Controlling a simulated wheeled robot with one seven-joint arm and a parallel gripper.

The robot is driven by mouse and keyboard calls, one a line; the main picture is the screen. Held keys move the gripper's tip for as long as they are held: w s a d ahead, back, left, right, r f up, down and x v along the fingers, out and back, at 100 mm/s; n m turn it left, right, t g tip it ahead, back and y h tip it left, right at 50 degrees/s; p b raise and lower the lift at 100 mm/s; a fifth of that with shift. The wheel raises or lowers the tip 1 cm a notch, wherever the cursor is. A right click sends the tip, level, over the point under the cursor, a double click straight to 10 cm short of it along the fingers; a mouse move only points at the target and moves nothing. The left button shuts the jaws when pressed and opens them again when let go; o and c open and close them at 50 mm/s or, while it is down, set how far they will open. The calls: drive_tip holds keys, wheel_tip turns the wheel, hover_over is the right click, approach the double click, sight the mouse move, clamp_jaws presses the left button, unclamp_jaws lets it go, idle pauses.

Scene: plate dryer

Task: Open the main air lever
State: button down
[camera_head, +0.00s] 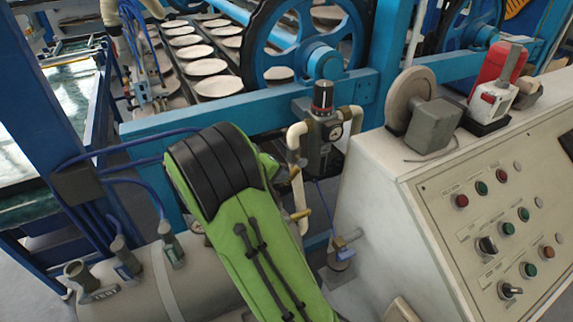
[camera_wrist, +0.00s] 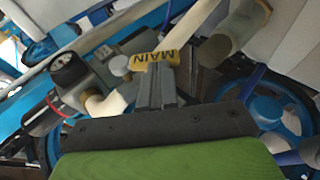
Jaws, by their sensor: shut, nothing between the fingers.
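The main air lever (camera_wrist: 155,60) is a yellow handle marked MAIN in the wrist view, lying across the picture just beyond my fingertips. My gripper (camera_wrist: 157,77) is shut, with its dark grey fingers together and nothing between them. The fingertips overlap the lever's lower edge in the picture; I cannot tell whether they touch it. In the head view my green arm and black wrist hide my fingers. A small yellow part shows by the cream pipe there, too small to read.
The air regulator (camera_head: 323,125) with a gauge stands beside cream pipes (camera_head: 297,140). The control cabinet (camera_head: 375,190) with buttons is at right, with a red and white device (camera_head: 495,90) on top. Blue frame beams and a blue wheel (camera_head: 310,45) stand behind. A grey tank lies at lower left.

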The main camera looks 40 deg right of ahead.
sight(289, 184)
drive_tip(key=shift+h, duration=0.4)
drive_tip(key=shift+s+d+f+b, duration=0.1)
drive_tip(key=shift+d+f+b, duration=0.2)
drive_tip(key=shift+f, duration=0.3)
drive_tip(key=shift+s+d+f+b, duration=0.1)
drive_tip(key=shift+d+f+b, duration=0.2)
drive_tip(key=shift+f, duration=0.35)
drive_tip(key=shift+s+d+f+b, duration=0.1)
drive_tip(key=shift+d+f+b, duration=0.2)
drive_tip(key=shift+f, duration=0.3)
drive_tip(key=w+p+v, duration=0.1)
drive_tip(key=p+v, duration=0.2)
drive_tip(key=v, duration=1.2)
drive_tip(key=shift+s+a+r, duration=0.25)
drive_tip(key=shift+s+a, duration=0.05)
drive_tip(key=shift+s, duration=0.05)
